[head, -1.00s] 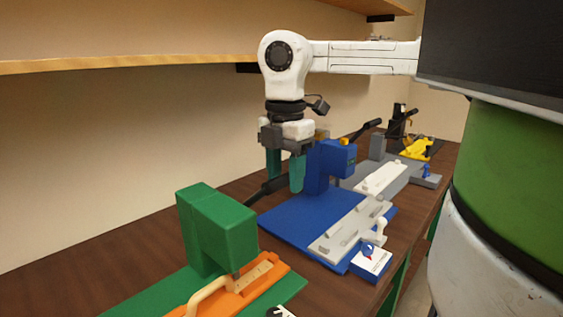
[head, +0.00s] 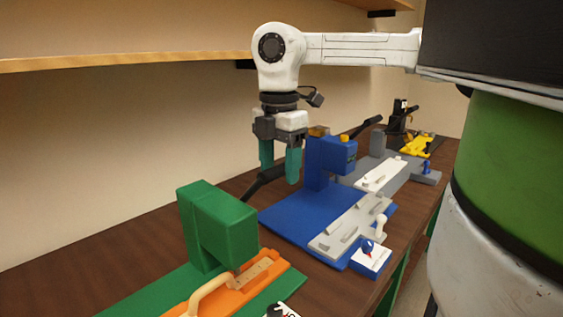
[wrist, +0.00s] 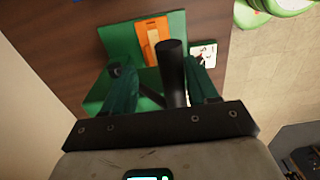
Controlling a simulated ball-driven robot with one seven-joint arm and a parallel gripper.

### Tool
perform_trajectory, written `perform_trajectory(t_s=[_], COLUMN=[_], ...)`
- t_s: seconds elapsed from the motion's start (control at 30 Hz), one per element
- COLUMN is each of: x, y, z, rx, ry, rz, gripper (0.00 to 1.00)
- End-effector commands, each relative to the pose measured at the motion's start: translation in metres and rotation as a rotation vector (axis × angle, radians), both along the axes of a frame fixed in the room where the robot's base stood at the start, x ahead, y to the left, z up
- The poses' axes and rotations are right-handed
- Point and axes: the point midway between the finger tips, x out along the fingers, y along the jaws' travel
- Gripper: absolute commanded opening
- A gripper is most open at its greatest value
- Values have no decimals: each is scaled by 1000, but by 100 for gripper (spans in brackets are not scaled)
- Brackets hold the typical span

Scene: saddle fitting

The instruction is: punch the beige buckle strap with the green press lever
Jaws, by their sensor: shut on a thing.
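The green press (head: 222,235) stands at the front left, with its black lever (head: 262,180) slanting up and back to the right. My gripper (head: 280,163), with teal fingers, is shut on this lever, one finger on each side. In the wrist view the lever (wrist: 171,72) stands between my fingers, its dark end toward the camera. The beige buckle strap (head: 256,271) lies on an orange sled (head: 240,288) at the green press, partly under its head. The sled (wrist: 154,42) also shows in the wrist view.
A blue press (head: 325,160) with a grey sled stands just behind. Grey and black presses (head: 398,120) stand farther back along the brown bench (head: 120,262). A wooden shelf (head: 120,62) runs along the wall above. A picture card (wrist: 203,55) lies by the green press.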

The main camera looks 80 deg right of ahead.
Motion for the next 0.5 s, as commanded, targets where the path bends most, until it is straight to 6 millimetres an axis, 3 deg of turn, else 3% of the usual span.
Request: perform_trajectory(t_s=[0.5], x=[0], y=[0], z=[10], rx=[-2], ry=[-3], rz=[0], gripper=[51])
